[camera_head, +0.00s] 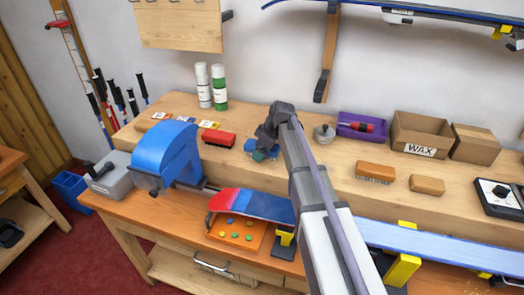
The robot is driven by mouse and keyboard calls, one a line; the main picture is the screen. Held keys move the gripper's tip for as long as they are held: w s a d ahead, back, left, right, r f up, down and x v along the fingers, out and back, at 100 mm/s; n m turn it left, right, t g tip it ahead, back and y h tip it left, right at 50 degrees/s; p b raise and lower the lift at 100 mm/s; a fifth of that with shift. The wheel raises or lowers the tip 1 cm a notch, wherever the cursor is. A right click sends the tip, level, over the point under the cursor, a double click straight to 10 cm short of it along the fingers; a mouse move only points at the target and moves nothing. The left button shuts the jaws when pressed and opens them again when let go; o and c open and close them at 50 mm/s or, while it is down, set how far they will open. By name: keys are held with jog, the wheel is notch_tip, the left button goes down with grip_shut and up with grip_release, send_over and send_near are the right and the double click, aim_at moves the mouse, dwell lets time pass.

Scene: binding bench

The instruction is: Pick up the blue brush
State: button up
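My gripper (266,138) is over the raised back shelf of the bench, pointing down, at the end of my arm. A small blue and teal object (261,155), which looks like the blue brush, shows just under the gripper at the shelf surface. My gripper and arm cover much of it, so its full shape is hidden. I cannot tell whether the fingers are around it or only above it, nor whether they are open or shut.
A red brush (219,138) lies left of my gripper, and a round grey metal object (324,134) stands to the right. A blue machine (165,157) rises at front left. A brown brush (376,172) and purple bin (349,133) are further right. A ski (250,204) lies in front.

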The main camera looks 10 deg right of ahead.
jog(key=c, duration=1.1)
notch_tip(320, 180, up, 11)
jog(key=p, duration=1.1)
jog(key=shift+f, duration=0.25)
jog(key=o, duration=0.5)
jog(key=c, duration=0.3)
